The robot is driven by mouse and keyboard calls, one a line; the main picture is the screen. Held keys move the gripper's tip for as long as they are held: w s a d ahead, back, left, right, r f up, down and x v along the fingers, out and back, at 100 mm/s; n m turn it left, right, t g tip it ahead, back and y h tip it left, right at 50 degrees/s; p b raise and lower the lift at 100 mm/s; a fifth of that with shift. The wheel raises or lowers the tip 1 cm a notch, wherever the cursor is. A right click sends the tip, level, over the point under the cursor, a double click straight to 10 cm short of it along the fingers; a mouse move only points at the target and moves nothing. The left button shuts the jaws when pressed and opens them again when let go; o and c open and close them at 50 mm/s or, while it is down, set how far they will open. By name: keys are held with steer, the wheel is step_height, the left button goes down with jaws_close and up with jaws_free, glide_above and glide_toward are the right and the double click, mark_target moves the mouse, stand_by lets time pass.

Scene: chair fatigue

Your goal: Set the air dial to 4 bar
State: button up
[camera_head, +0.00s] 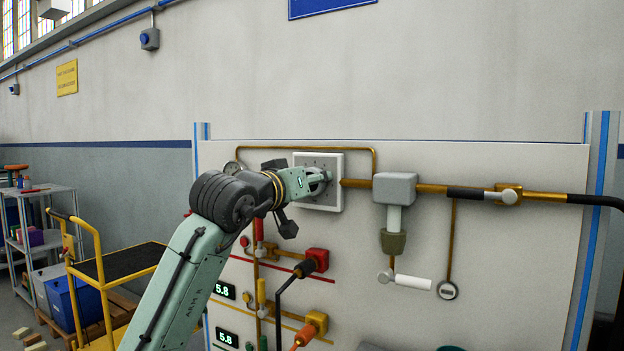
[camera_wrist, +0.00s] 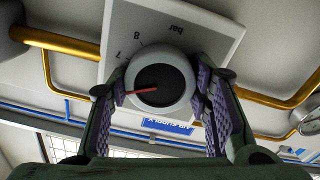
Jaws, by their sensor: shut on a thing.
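The air dial is a square white plate (camera_head: 331,160) on the upper part of the panel, with a round knob in its middle. In the wrist view the plate (camera_wrist: 205,32) appears upside down, with "bar", 8 and 7 readable. The pale knob (camera_wrist: 175,58) has a dark face and a red pointer (camera_wrist: 142,91). The pointer aims left and slightly down in that view, past the 7, toward my left finger, which hides the marks there. My gripper (camera_head: 320,178) is shut on the knob, one finger pad on each side, also in the wrist view (camera_wrist: 162,86).
A copper pipe (camera_head: 355,184) runs right from the dial to a grey box valve (camera_head: 395,188). A yellow trolley (camera_head: 100,262) stands at left.

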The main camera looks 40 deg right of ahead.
steer(key=n+p, duration=0.3)
steer(key=n, duration=0.4)
steer(key=shift+r+p, duration=0.1)
steer(key=shift+p, duration=0.3)
steer(key=n+p, duration=0.3)
steer(key=n, duration=0.2)
steer(key=shift+f, duration=0.2)
steer(key=o, duration=1.2)
steer(key=v, duration=1.2)
